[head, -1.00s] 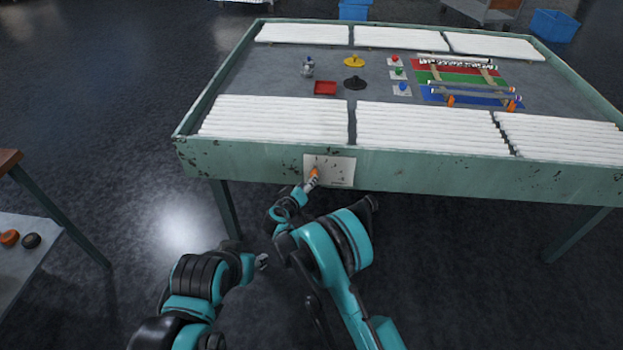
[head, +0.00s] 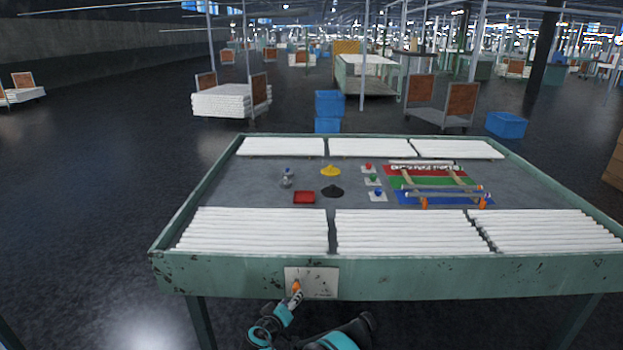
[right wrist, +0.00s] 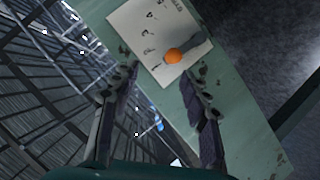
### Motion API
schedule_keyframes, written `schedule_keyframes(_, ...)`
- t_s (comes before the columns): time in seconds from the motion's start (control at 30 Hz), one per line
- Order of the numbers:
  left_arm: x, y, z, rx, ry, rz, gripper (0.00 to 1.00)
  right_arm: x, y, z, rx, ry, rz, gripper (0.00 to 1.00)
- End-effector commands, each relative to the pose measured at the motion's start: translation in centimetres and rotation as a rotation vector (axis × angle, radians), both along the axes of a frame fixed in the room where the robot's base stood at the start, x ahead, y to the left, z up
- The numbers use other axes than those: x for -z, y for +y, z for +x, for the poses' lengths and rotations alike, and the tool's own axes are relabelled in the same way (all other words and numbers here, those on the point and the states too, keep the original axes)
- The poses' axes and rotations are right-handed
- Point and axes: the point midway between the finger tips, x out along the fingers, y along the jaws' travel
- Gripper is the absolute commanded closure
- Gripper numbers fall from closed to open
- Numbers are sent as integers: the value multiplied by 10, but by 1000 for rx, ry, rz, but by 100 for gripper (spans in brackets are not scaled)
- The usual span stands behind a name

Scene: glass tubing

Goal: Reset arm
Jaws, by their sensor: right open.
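My right gripper (head: 294,293) is at the front side of the green table, close to a white panel (head: 325,281) with dark marks. An orange-tipped lever (head: 297,286) with a dark stem sits on this panel. In the right wrist view, my right gripper (right wrist: 160,82) has its two fingers spread apart. The orange tip (right wrist: 174,55) shows beyond and between them, and nothing is held. The white panel (right wrist: 145,35) lies behind it. My left gripper is out of view.
The green table (head: 240,275) carries white tubes (head: 255,230) in several stacks. A red tray (head: 304,197), a yellow piece (head: 331,170), a black piece (head: 332,191) and coloured mats (head: 430,181) lie in its middle.

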Motion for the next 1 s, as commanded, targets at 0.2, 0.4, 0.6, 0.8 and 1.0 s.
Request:
schedule_keyframes(0.2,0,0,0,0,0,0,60,-71,-80,-22,74,124,85,54)
schedule_keyframes(0.4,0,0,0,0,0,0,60,-121,-151,-73,130,234,189,54)
schedule_keyframes(0.6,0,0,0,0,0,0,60,-152,-208,-146,170,324,306,54)
schedule_keyframes(0.8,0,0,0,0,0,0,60,-162,-245,-231,199,389,436,54)
schedule_keyframes(1.0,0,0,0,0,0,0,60,-153,-261,-308,214,428,566,54)
